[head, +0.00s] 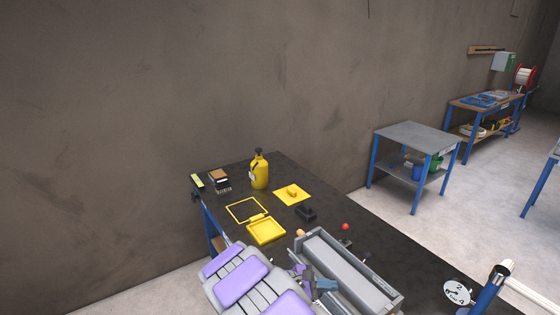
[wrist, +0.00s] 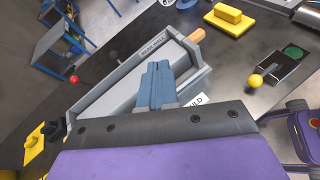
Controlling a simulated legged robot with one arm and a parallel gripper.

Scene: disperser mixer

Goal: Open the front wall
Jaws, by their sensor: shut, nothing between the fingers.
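A long grey mould (head: 350,270) lies on the dark workbench; it also shows in the wrist view (wrist: 120,92). Its far side carries a "REAR WALL" label (wrist: 152,47), and a wooden handle (wrist: 197,36) sticks out at one end. The front wall is on the side nearer my arm and is largely hidden behind my gripper, so I cannot tell its exact position. My gripper (wrist: 158,66) has its blue fingers together and empty, over the near side of the mould. In the head view my gripper (head: 325,285) is beside the mould's near long side; contact is unclear.
On the bench (head: 385,238) stand a yellow jug (head: 259,170), a yellow tray (head: 266,231), a yellow plate with a knob (head: 292,194), a black block (head: 306,213) and a red ball (head: 346,227). A dial (head: 457,292) is at right. A grey side table (head: 418,137) stands beyond.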

